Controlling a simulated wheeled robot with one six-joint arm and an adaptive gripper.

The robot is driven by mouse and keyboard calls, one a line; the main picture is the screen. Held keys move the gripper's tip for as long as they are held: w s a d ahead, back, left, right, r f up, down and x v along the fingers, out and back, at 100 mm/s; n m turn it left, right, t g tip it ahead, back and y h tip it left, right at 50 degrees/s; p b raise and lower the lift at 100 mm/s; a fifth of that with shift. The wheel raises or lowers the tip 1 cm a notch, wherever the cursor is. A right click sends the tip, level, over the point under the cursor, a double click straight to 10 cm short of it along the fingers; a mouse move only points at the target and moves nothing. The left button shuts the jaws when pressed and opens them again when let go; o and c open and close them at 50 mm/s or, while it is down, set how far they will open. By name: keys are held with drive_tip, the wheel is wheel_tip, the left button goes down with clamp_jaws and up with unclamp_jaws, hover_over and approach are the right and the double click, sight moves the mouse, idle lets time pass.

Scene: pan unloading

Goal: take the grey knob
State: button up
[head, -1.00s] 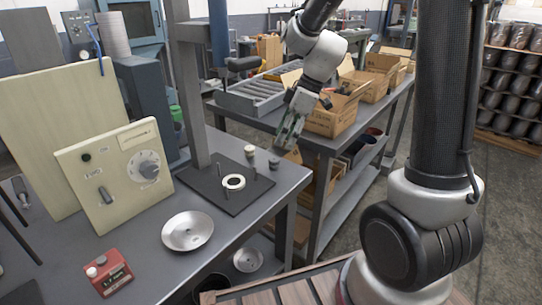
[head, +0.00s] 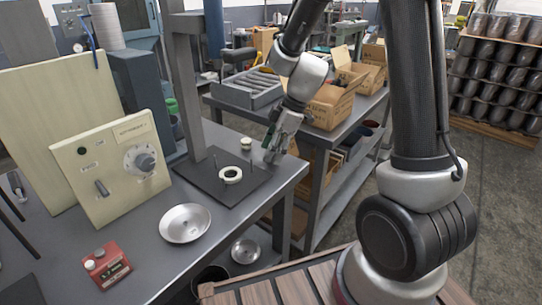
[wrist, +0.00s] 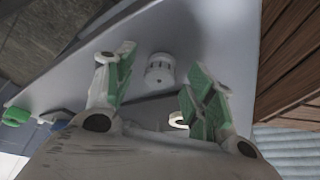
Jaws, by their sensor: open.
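The grey knob (wrist: 160,70) shows in the wrist view as a small ridged cylinder on the grey table (wrist: 200,50). It sits between and a little beyond my two green-padded fingers, with clear space on both sides. In the head view my gripper (head: 271,152) is low over the table's far right edge and covers the spot where the knob stood. My gripper also shows in the wrist view (wrist: 153,95), open and empty. A cream knob (head: 247,143) stands just left of my gripper in the head view.
A black mat (head: 213,188) with upright pins and a cream ring (head: 230,174) lies left of my gripper, beside a grey post. A metal dish (head: 185,223), a red box (head: 106,267) and a cream control panel (head: 112,168) are further left. Cardboard boxes (head: 335,103) stand on the bench behind.

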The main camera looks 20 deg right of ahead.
drive_tip(key=shift+c, duration=0.2)
drive_tip(key=c, duration=0.9)
drive_tip(key=shift+c, duration=0.2)
